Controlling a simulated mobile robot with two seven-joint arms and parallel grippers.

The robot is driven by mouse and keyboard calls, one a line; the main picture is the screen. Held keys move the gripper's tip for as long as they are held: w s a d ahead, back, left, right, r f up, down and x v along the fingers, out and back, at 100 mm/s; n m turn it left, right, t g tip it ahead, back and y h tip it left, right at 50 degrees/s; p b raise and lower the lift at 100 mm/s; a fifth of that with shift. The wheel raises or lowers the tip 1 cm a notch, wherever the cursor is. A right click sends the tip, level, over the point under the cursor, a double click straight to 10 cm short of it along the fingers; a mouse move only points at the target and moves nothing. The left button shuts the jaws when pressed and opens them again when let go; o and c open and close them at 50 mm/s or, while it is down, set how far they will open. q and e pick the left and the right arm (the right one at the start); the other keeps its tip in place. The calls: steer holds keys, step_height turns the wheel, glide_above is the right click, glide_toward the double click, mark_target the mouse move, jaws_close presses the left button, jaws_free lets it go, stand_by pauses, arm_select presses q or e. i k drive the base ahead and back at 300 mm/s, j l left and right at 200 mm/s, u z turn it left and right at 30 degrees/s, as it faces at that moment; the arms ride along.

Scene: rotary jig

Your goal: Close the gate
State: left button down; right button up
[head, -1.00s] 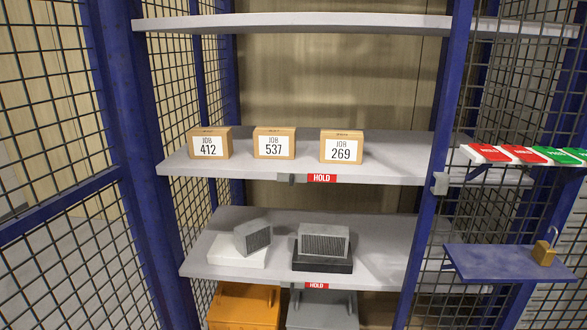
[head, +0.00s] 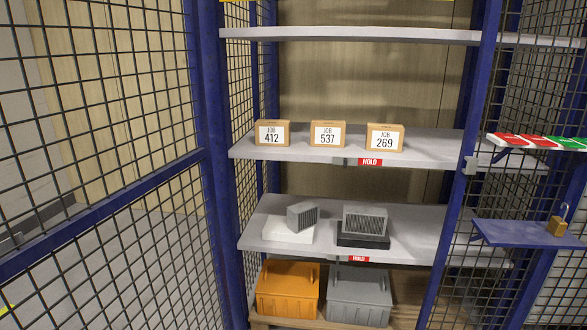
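The gate (head: 110,192) is a blue-framed black wire-mesh panel at the left of the head view. It stands open, swung out from the left post (head: 212,150) of the cage, and the front of the shelves is uncovered. A small grey latch part (head: 471,165) sits on the right post (head: 462,190). The gate's near free edge is outside the picture. Neither of my grippers shows in this view, so I cannot see what they hold.
Shelves hold boxes marked 412 (head: 272,133), 537 (head: 327,134) and 269 (head: 384,138), and two grey blocks below. An orange bin (head: 287,288) and a grey bin (head: 359,296) stand at the bottom. An open padlock (head: 558,224) rests on a blue side shelf (head: 520,236).

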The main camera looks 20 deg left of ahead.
mark_target(17, 254)
steer(key=k+j, duration=0.2)
steer(key=k, duration=0.15)
steer(key=k+j, duration=0.9)
steer(key=j, duration=0.75)
steer(key=i+j, duration=0.1)
steer(key=j, duration=0.4)
steer(key=i+j, duration=0.1)
steer(key=j, duration=0.85)
steer(key=i+z, duration=0.05)
